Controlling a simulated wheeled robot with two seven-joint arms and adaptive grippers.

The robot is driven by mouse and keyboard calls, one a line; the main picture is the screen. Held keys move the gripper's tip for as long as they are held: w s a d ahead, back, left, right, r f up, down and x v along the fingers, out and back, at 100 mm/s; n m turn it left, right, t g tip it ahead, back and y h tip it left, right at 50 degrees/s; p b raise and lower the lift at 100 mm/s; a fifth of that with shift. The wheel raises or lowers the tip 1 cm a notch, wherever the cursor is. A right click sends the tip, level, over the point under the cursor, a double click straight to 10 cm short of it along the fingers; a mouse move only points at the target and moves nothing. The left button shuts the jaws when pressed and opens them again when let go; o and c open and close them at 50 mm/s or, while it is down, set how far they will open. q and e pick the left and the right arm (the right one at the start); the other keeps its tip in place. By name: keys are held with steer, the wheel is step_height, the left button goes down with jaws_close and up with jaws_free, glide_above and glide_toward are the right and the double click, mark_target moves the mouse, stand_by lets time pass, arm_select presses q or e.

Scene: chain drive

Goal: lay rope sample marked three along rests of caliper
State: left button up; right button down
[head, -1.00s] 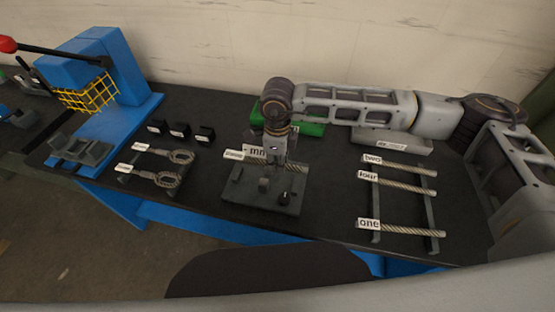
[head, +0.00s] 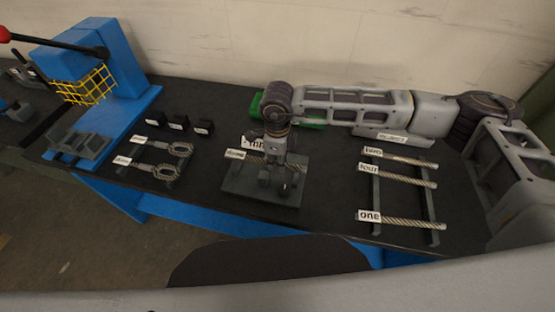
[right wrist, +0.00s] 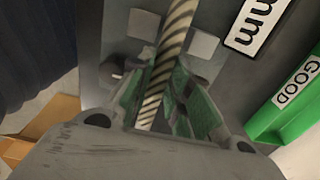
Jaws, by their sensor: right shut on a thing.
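A rope sample (head: 295,167) with a white tag (head: 235,154) at its left end lies across the grey caliper (head: 238,188); the tag is too small to read surely. My right gripper (head: 273,168) points down over the caliper, shut on the rope. In the right wrist view, the green-padded fingers (right wrist: 160,88) close around the twisted rope (right wrist: 176,35), which runs between two pale blocks (right wrist: 143,23) of the caliper. Whether the rope touches the rests or hangs just above them, I cannot tell. My left gripper is not in view.
A rack (head: 376,205) at the right holds rope samples tagged two, four and one. A green tray (head: 255,104) and a grey tray (head: 398,138) stand behind. Looped ropes (head: 165,172), small black blocks (head: 204,127) and a blue press (head: 125,65) are left.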

steer(key=shift+f+b, duration=1.65)
steer(key=shift+b, duration=0.1)
stand_by(1.5)
steer(key=c, duration=1.3)
jaws_free()
steer(key=shift+o, duration=0.2)
steer(key=shift+r, duration=6)
step_height(320, 180, up, 9)
steer(key=p, duration=0.9)
steer(key=shift+r+p, duration=0.55)
steer(key=shift+p, duration=0.05)
